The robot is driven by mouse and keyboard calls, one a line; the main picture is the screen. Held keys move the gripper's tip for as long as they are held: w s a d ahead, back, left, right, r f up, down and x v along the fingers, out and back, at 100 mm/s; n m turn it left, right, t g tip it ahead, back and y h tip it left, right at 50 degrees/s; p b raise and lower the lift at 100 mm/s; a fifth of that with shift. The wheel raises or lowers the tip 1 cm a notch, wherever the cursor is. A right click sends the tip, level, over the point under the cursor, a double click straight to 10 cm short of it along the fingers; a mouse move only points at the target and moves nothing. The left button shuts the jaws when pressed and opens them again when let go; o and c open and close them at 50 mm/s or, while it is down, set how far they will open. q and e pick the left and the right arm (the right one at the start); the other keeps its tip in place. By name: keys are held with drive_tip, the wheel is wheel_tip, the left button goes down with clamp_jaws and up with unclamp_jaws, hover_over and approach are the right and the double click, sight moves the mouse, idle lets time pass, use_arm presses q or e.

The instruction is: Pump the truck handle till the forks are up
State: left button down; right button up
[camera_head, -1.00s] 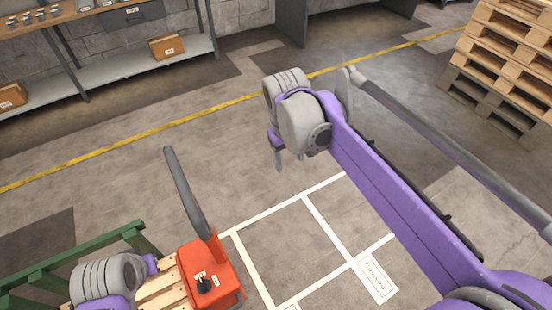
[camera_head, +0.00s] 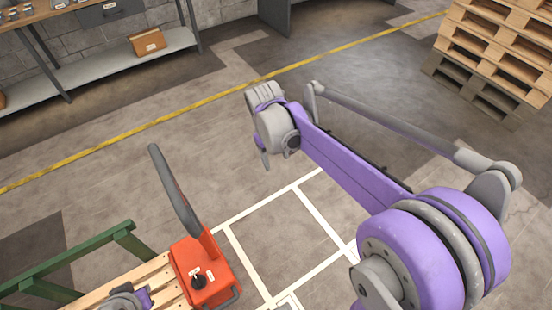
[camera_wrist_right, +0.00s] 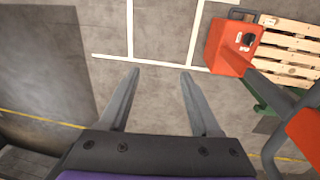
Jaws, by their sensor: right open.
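The pallet truck's red body (camera_head: 207,278) stands at the bottom of the head view, with a black knob on top. Its dark grey handle (camera_head: 174,190) rises from it and leans to the upper left. The truck body also shows at the upper right of the right wrist view (camera_wrist_right: 229,47). My right gripper (camera_head: 265,162) is to the right of the handle and apart from it. In the right wrist view its two fingers (camera_wrist_right: 154,78) are open with nothing between them. My left wrist (camera_head: 125,300) shows over the pallet slats; its fingers are hidden. The forks are not clearly visible.
A wooden pallet (camera_head: 140,279) and a green rail (camera_head: 75,262) lie left of the truck. White lines (camera_head: 250,267) mark the floor. A pallet stack (camera_head: 497,55) stands at upper right, a shelf (camera_head: 110,70) at upper left. The middle floor is clear.

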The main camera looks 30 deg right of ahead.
drive_tip(key=shift+f, duration=0.25)
clamp_jaws()
idle(1.4)
